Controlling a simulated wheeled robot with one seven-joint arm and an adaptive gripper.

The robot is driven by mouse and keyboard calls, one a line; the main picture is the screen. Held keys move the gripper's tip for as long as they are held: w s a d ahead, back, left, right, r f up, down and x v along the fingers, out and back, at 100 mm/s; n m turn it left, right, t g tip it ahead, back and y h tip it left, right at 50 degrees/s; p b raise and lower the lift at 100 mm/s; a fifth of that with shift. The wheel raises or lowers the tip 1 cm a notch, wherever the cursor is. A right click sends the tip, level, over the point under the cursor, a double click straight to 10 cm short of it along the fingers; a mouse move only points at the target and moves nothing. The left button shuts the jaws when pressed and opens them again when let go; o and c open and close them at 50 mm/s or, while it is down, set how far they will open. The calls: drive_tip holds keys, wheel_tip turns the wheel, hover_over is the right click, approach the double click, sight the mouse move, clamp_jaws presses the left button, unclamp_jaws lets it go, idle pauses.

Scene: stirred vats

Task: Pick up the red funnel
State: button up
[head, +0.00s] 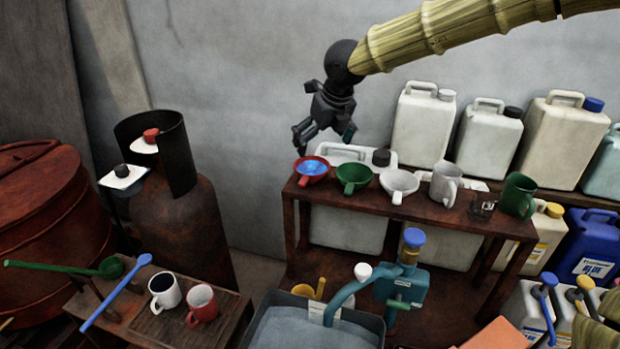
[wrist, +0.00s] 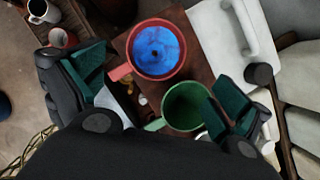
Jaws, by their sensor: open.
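The red funnel (head: 312,170) stands at the left end of a narrow wooden bench, with something blue inside it. In the wrist view the red funnel (wrist: 128,62) has a blue inside with a dark centre, and its tab points lower left. My gripper (head: 325,138) is open and empty, above the bench and just over the red funnel. In the wrist view my gripper's fingers (wrist: 158,88) are spread wide, with the red funnel ahead between and beyond them. A green funnel (head: 353,176) is right beside it; it also shows near the right finger (wrist: 187,106).
White jugs (head: 424,125) stand behind. A rusty gas cylinder (head: 185,235) is at left. A teal pump (head: 402,283) stands in front.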

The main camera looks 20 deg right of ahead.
sight(312, 166)
drive_tip(key=shift+a+f+p, duration=0.1)
drive_tip(key=shift+f+p, duration=0.25)
drive_tip(key=shift+f, duration=0.25)
drive_tip(key=x, duration=0.3)
drive_tip(key=shift+w+a+f+p, duration=0.1)
drive_tip(key=shift+w+a+p, duration=0.05)
drive_tip(key=shift+w+p, duration=0.15)
drive_tip(key=shift+f, duration=0.35)
drive_tip(key=shift+w+f+p, duration=0.2)
drive_tip(key=shift+f+p, duration=0.1)
drive_tip(key=shift+p, duration=0.3)
drive_tip(key=x, duration=0.1)
drive_tip(key=p+x, duration=0.1)
drive_tip(key=x, duration=0.1)
drive_tip(key=shift+w+a, duration=0.2)
drive_tip(key=shift+a, duration=0.05)
drive_tip(key=shift+w+f, duration=0.15)
drive_tip(key=shift+f, duration=0.45)
drive_tip(key=c, duration=0.7)
